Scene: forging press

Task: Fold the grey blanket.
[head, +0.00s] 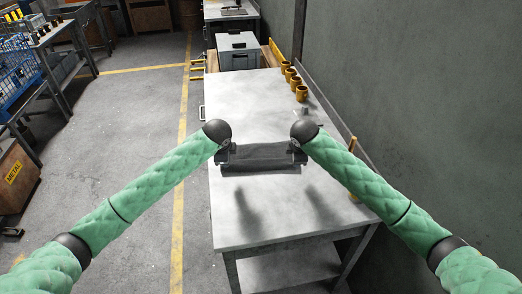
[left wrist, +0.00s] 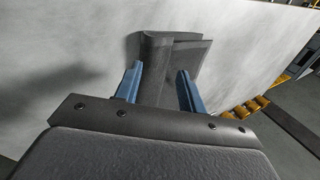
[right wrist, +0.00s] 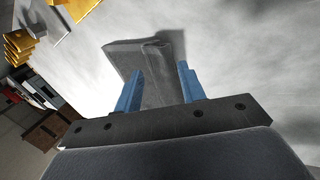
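The grey blanket (head: 258,158) lies as a narrow, layered strip across the white worktable (head: 255,205). My left gripper (head: 224,153) is at its left end, pointing down. My right gripper (head: 297,154) is at its right end. In the left wrist view the two blue fingers stand apart with the blanket (left wrist: 165,65) between and beyond them. The right wrist view shows the same at the other end of the blanket (right wrist: 157,70). Fold layers and edges show at the far side. I cannot tell whether the fingertips touch the cloth.
Several yellow cylinders (head: 291,80) stand along the table's right edge near the grey wall (head: 420,90). A grey box (head: 238,50) stands at the table's far end. The table's front and middle are clear. A blue basket (head: 15,75) is on the bench at left.

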